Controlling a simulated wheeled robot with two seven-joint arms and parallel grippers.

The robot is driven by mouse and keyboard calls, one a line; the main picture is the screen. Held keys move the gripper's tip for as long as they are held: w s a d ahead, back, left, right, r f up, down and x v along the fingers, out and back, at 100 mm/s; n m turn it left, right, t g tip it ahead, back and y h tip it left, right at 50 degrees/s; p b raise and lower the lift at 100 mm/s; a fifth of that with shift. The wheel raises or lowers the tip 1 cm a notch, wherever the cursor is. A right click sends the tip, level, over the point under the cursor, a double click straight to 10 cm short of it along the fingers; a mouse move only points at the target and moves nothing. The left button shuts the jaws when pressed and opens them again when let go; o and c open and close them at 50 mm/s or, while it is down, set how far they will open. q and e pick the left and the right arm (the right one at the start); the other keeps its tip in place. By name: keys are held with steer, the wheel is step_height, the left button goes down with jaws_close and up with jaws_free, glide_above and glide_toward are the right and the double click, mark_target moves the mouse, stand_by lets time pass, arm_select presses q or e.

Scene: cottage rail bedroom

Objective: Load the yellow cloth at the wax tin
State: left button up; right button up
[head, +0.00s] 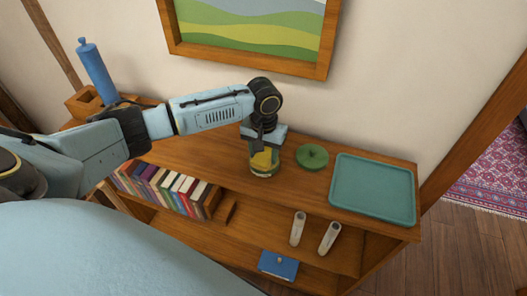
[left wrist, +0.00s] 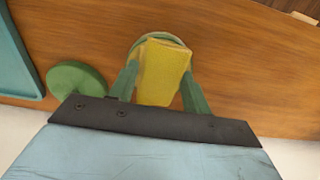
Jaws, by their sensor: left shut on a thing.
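The yellow cloth (left wrist: 162,75) is a folded, upright piece between the two fingers of my left gripper (left wrist: 160,92). In the head view my left gripper (head: 262,146) points down at the shelf top, shut on the cloth (head: 262,159). A round, glassy container (head: 264,174), which looks like the wax tin, stands directly below. Its rim (left wrist: 158,37) curves around the cloth's far end in the left wrist view. The cloth's lower end is at the container's mouth; how deep it reaches I cannot tell. My right gripper is not in view.
A green round lid (head: 312,158) lies just right of the container, with a teal tray (head: 373,188) beyond it. A blue bottle (head: 97,72) stands far left. Books (head: 170,190), two pale cylinders (head: 298,229) and a blue box (head: 278,264) are on the lower level.

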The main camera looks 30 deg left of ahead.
mark_target(264, 154)
arm_select(q)
steer(key=shift+s+f+p, duration=0.1)
steer(key=shift+f+p, duration=0.05)
steer(key=shift+p, duration=0.2)
stand_by(1.4)
step_height(264, 154, up, 5)
steer(key=p, duration=0.6)
steer(key=shift+r, duration=1.1)
